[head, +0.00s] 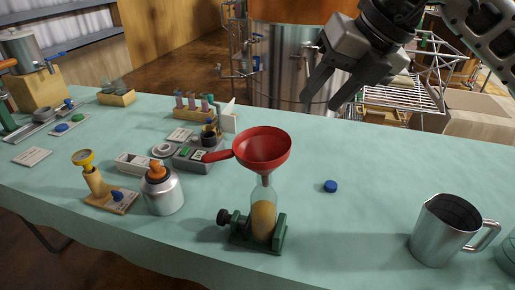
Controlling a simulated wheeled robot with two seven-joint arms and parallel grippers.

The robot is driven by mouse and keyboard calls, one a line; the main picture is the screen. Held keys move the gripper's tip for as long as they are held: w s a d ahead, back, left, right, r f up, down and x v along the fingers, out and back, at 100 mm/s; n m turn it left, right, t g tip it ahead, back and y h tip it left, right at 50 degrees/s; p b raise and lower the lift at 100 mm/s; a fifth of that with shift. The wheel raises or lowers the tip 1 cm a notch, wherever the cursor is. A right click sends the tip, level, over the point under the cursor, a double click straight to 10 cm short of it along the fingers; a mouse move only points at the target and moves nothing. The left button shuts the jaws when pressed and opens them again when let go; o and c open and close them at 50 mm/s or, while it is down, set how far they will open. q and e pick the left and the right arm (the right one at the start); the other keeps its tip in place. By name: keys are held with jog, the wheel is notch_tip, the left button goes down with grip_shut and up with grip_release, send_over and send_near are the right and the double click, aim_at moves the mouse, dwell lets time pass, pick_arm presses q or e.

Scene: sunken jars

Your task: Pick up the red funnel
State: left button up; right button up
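The red funnel (262,152) sits upright with its spout in the neck of a clear bottle (264,209), near the middle of the table. Its handle points left, over a small grey device. The bottle holds yellow-brown contents in its lower part and stands in a green clamp (240,234) with a black knob. My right gripper (321,105) is open and empty. It appears above and to the right of the funnel, well apart from it, over the far side of the table. My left gripper does not show.
A metal jug (441,232) stands at the right, and a blue cap (330,186) lies between it and the bottle. A metal can (162,192) with an orange top stands left of the bottle. A tube rack (194,111) is behind. The table (365,160) right of the funnel is mostly clear.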

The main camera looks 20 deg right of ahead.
aim_at(287, 139)
jog(key=x, duration=0.9)
jog(key=shift+a+f+p, duration=0.2)
jog(key=shift+f+p, duration=0.15)
jog(key=shift+f, duration=0.05)
jog(key=shift+s+f+p+x, duration=0.1)
jog(key=shift+s+p+x, duration=0.1)
jog(key=shift+x, duration=0.7)
jog(key=shift+s+f+p+x, duration=0.1)
jog(key=shift+p+x, duration=0.05)
jog(key=shift+x, duration=0.7)
jog(key=shift+s+f+p+x, duration=0.1)
jog(key=shift+s+p+x, duration=0.1)
jog(key=shift+x, duration=0.7)
jog(key=shift+d+r, duration=0.1)
grip_shut()
